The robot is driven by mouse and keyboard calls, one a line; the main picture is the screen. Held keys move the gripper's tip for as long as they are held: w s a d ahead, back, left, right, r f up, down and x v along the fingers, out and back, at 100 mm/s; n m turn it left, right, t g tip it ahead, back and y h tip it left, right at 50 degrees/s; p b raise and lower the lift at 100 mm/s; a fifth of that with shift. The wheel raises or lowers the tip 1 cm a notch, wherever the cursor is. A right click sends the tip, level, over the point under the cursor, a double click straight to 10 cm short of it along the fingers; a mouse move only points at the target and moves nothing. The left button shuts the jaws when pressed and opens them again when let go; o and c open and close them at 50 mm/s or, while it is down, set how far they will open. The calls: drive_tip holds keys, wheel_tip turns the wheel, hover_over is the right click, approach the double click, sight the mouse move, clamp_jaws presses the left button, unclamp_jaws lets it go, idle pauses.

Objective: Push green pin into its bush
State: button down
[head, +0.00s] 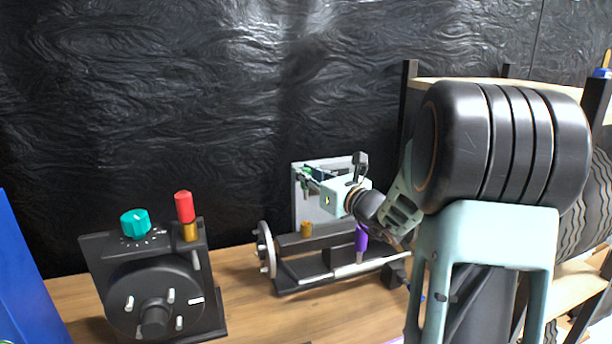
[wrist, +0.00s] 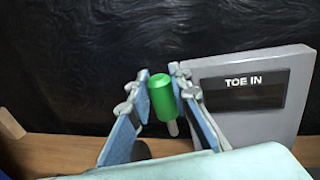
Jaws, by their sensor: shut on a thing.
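The green pin (wrist: 161,97) is between the two fingers of my gripper (wrist: 163,92) in the wrist view, its thin pale tip pointing down. My gripper (head: 308,180) is shut on it; in the head view only a small bit of green shows at the fingers. A short brass bush (head: 306,229) stands on the black fixture (head: 323,262), below my gripper in the picture. I cannot tell whether the pin lines up with it. The bush is not visible in the wrist view.
A grey panel (wrist: 292,80) marked TOE IN stands close right of the fingers. A purple pin (head: 361,243) stands upright on the fixture. At left is a black box with a teal knob (head: 135,223) and a red pin (head: 184,206) above a brass bush. A handwheel (head: 266,249) ends the fixture.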

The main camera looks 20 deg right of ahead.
sight(307, 195)
drive_tip(key=shift+f, duration=0.1)
wheel_tip(307, 195, down, 6)
drive_tip(key=b, duration=0.5)
drive_tip(key=shift+r, duration=0.2)
drive_tip(key=shift+f+b, duration=2.3)
drive_tip(key=shift+b, duration=0.3)
idle(1.6)
drive_tip(key=c, duration=1.8)
unclamp_jaws()
drive_tip(key=shift+c, duration=0.2)
drive_tip(key=shift+o, duration=0.8)
drive_tip(key=shift+s+d, duration=0.1)
drive_tip(key=shift+s, duration=0.15)
drive_tip(key=v, duration=1.1)
drive_tip(key=shift+s, duration=0.3)
